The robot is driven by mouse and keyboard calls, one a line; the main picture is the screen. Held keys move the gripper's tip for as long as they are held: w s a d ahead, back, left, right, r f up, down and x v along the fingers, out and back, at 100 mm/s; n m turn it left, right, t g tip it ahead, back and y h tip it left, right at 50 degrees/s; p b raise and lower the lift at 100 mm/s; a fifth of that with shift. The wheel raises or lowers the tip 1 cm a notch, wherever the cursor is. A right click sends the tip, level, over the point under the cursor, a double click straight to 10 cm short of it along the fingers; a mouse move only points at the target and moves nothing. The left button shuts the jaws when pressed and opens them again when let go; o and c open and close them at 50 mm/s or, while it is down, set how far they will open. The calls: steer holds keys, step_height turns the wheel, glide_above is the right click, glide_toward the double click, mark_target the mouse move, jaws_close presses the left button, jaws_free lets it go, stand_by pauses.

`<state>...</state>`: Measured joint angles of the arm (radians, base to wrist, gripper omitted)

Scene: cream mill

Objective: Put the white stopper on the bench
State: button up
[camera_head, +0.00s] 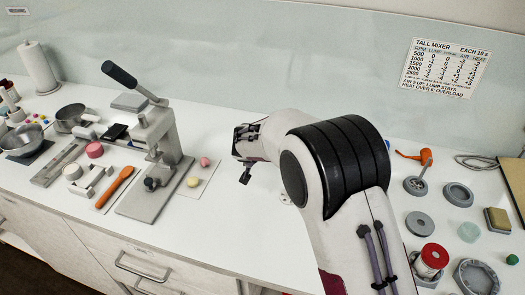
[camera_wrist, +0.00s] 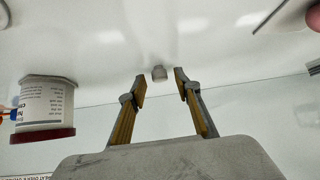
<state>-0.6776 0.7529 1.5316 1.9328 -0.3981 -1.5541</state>
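My gripper (camera_head: 245,176) hangs over the middle of the bench, left of my arm's big black joint. In the wrist view its two fingers (camera_wrist: 160,76) are spread open with a gap between the tips. A small pale grey-white plug (camera_wrist: 159,73) shows in line with that gap and touches neither finger. It looks like the white stopper, but it is small and blurred. I cannot tell how far beyond the tips it is. I cannot make it out in the head view. The white bench (camera_head: 225,215) is bare under and around my gripper.
A grey press (camera_head: 155,140) stands left of my gripper, with a pink and a yellow ball (camera_head: 193,182) beside it. A labelled white jar with a dark red end (camera_wrist: 45,105) is at left in the wrist view. Several discs and a red-topped spool (camera_head: 432,258) lie right of my arm.

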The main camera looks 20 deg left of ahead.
steer(key=v, duration=1.1)
steer(key=shift+s+r, duration=0.2)
steer(key=shift+r, duration=0.1)
steer(key=shift+d, duration=0.1)
stand_by(0.7)
steer(key=d+r+t+y, duration=0.1)
steer(key=d+r+y, duration=0.15)
steer(key=r, duration=0.45)
steer(key=d+r+t+y, duration=0.1)
steer(key=d+r, duration=0.2)
steer(key=r, duration=0.4)
steer(key=s+d+r+n+y, duration=0.1)
steer(key=s+d+r+y, duration=0.1)
steer(key=s+d+r, duration=0.35)
steer(key=s+d+f+m+g+h, duration=0.1)
steer(key=s+d+f, duration=0.4)
steer(key=s+d, duration=0.8)
steer(key=s+d+f+m+g+h, duration=0.1)
steer(key=s+d+f+g+h, duration=0.3)
steer(key=s+d, duration=0.9)
steer(key=shift+s+d+f+m+h, duration=0.3)
steer(key=shift+s+f+h, duration=0.35)
steer(key=shift+s+h, duration=0.15)
